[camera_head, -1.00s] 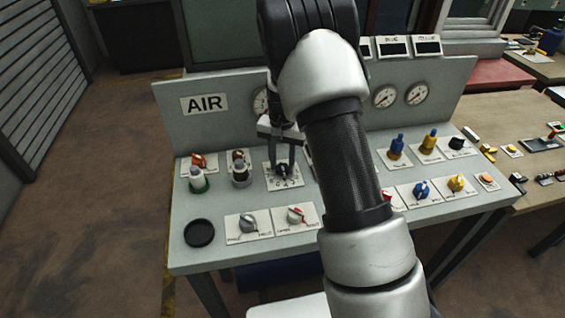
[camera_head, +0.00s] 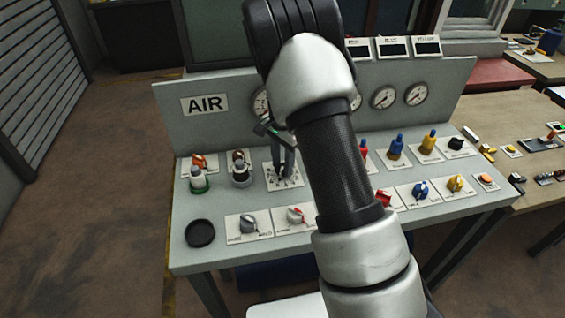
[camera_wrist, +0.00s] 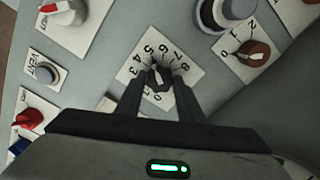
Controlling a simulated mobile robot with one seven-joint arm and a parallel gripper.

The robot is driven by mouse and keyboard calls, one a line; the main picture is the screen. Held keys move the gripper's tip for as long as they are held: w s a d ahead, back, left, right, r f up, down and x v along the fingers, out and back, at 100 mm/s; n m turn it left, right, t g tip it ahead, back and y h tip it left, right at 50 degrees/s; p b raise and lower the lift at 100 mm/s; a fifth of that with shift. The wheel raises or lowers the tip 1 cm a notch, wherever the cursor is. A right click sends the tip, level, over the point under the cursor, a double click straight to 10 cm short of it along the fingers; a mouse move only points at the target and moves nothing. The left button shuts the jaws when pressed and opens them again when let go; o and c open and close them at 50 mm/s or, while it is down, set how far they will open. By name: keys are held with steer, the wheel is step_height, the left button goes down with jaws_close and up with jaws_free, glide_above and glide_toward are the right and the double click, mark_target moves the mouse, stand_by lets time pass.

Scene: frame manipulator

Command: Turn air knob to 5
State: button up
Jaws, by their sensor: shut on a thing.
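The air knob (camera_wrist: 160,80) is small and black. It sits at the centre of a white square dial plate (camera_wrist: 138,72) with printed numbers; 4, 5, 6, 7 and 8 are readable around its upper side. My gripper (camera_wrist: 162,74) is shut on the knob, one finger on each side. In the head view my gripper (camera_head: 284,172) reaches down onto the same dial plate (camera_head: 271,183), below the AIR sign (camera_head: 204,104). The fingers hide most of the knob there. I cannot tell which number its pointer faces.
A red-marked knob (camera_head: 296,215) and a grey knob (camera_head: 248,223) sit in front. A green-based switch (camera_head: 199,180) and a grey button (camera_head: 240,174) stand to the left. Gauges (camera_head: 385,96) line the back panel. My arm covers the panel's middle.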

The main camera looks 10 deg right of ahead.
mark_target(283, 167)
steer(key=shift+w+r, duration=0.1)
steer(key=o, duration=1.1)
steer(key=shift+c, duration=0.2)
step_height(283, 167, up, 17)
steer(key=shift+r, duration=0.2)
